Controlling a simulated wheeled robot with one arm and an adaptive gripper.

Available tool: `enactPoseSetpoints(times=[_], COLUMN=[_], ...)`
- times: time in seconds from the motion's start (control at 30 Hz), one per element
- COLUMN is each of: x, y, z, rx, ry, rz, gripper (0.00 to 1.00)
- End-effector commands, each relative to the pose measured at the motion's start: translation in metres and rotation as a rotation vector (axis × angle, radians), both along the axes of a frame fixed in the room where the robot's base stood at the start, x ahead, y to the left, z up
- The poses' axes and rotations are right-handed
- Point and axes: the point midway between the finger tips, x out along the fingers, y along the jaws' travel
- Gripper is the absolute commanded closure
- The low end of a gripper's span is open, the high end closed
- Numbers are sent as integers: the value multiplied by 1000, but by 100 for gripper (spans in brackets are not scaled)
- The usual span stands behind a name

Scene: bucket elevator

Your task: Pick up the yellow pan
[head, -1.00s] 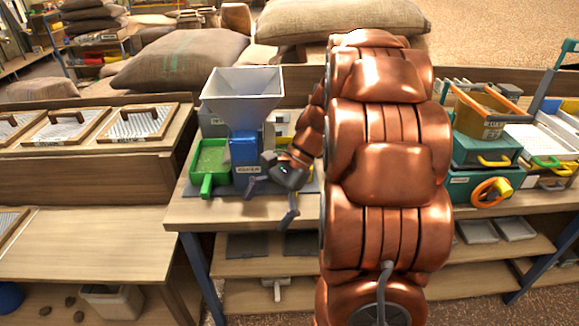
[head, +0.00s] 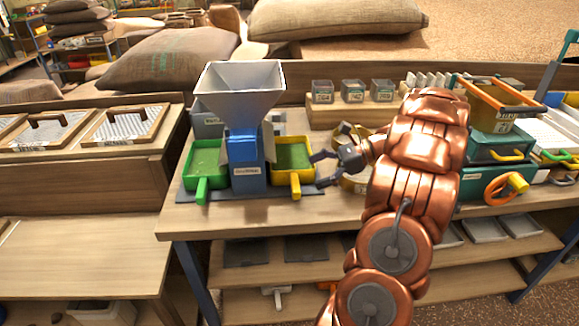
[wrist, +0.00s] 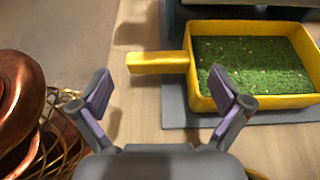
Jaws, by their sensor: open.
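The yellow pan (head: 292,160) sits on the workbench at the right foot of the grey and blue hopper machine. It holds green granular material, and its handle points toward the bench's front edge. In the wrist view the yellow pan (wrist: 255,103) fills the upper right, with its handle (wrist: 158,62) reaching left. My gripper (head: 322,169) is to the right of the pan, open and empty. In the wrist view my gripper (wrist: 160,92) has its two fingers spread, with the handle beyond the fingertips and no contact visible.
A green pan (head: 203,163) sits left of the blue machine body (head: 245,165). A round yellowish sieve or basket (head: 352,178) stands behind my gripper. Small labelled boxes (head: 352,90) line the back shelf. Teal drawers (head: 486,182) stand right. Bare bench lies in front of the pan.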

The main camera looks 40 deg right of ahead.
Motion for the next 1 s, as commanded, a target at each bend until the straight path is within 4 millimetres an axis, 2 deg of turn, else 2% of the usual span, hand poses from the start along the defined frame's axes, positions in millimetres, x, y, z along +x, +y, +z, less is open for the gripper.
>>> enactPoseSetpoints(times=[0.6, 0.9, 1.0], x=[32, 34, 34], y=[44, 47, 47], z=[-28, -29, -29], rx=[0, -1, -1], ry=[3, 2, 2], rz=[3, 4, 5], gripper=[0, 0, 10])
